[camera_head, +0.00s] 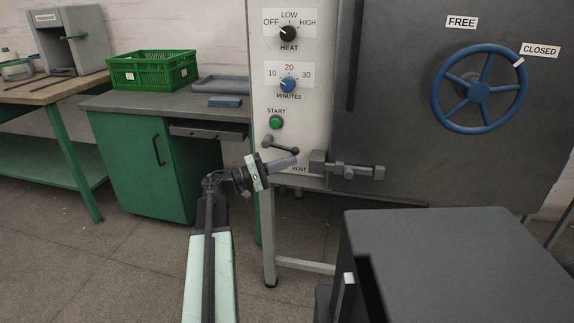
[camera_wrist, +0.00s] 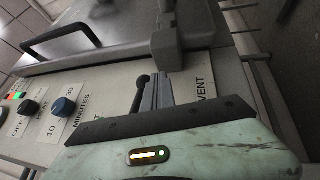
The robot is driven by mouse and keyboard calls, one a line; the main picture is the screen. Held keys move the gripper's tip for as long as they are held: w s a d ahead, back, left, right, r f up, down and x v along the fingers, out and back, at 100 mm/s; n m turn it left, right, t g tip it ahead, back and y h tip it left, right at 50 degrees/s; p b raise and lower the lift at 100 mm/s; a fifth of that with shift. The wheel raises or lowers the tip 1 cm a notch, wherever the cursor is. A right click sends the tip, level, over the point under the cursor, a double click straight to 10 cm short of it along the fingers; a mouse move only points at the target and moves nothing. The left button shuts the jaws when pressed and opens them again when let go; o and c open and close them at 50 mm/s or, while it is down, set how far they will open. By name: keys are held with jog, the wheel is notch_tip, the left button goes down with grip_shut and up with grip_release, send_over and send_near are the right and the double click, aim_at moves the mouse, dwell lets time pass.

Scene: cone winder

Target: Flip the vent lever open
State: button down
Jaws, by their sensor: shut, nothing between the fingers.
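The vent lever (camera_head: 281,146) is a short dark lever with rounded ends on the pale control panel, below the START button. In the head view it slopes slightly down to the right. My gripper (camera_head: 296,160) is shut and empty, with its fingers pointing right, just below the lever. In the wrist view the shut fingers (camera_wrist: 158,80) point at the panel, and the dark lever (camera_wrist: 139,95) lies close to their left. I cannot tell whether they touch. The VENT label (camera_head: 299,169) is beside the fingertips and partly hidden by them.
A door latch (camera_head: 350,170) juts out right of the fingertips. The green START button (camera_head: 276,122), MINUTES dial (camera_head: 288,84) and HEAT dial (camera_head: 288,33) sit above. A blue handwheel (camera_head: 477,90) is on the dark door. A green crate (camera_head: 153,70) stands on the left bench.

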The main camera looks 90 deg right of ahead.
jog(key=shift+f, duration=0.1)
jog(key=w+a+f+b, duration=0.3)
jog(key=w+f+b, duration=0.3)
jog(key=w, duration=0.3)
jog(key=shift+w+a+f+b, duration=0.15)
jog(key=shift+a+f+b, duration=0.05)
jog(key=shift+a+b, duration=0.15)
jog(key=shift+w, duration=0.1)
